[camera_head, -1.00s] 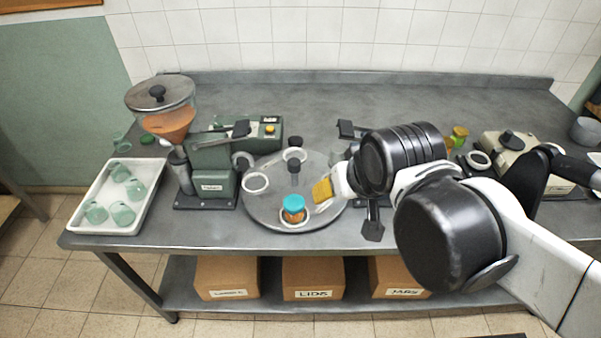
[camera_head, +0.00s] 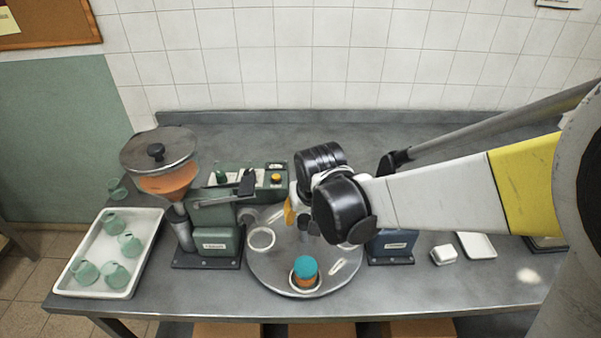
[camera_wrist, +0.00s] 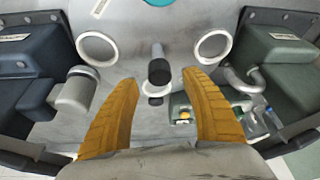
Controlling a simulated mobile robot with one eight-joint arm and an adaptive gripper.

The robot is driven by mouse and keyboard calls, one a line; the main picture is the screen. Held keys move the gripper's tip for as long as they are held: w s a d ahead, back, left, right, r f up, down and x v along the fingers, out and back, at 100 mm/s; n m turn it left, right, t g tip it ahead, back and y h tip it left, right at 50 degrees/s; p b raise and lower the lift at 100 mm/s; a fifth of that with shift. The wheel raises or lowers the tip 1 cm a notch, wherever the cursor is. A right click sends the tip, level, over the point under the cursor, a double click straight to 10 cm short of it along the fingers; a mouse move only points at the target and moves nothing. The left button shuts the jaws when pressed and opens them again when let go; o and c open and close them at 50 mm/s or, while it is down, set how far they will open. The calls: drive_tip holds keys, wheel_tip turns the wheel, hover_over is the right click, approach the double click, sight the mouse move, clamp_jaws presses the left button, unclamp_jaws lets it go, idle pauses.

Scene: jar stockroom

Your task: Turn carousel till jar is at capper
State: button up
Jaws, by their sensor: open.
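The round grey carousel (camera_head: 270,272) carries white ring holders and a central post with a dark knob (camera_wrist: 158,68). A jar with orange contents and a teal lid (camera_head: 305,267) stands upright in the front holder; its lid just shows at the wrist view's top edge (camera_wrist: 157,2). A blue machine (camera_head: 392,248), apparently the capper, stands right of the carousel, partly hidden by my arm. My gripper (camera_wrist: 158,80) is open over the carousel, its orange fingers on either side of the post. I cannot tell whether they touch it.
A green filler machine (camera_head: 212,240) with an orange hopper stands left of the carousel. A white tray (camera_head: 140,230) of green jars lies at the far left. Small white containers (camera_head: 444,255) sit to the right. The bench behind is mostly clear.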

sight(305, 219)
drive_tip(key=b+x, duration=0.1)
drive_tip(key=x, duration=0.3)
drive_tip(key=shift+w+f, duration=0.1)
drive_tip(key=shift+f, duration=0.05)
clamp_jaws()
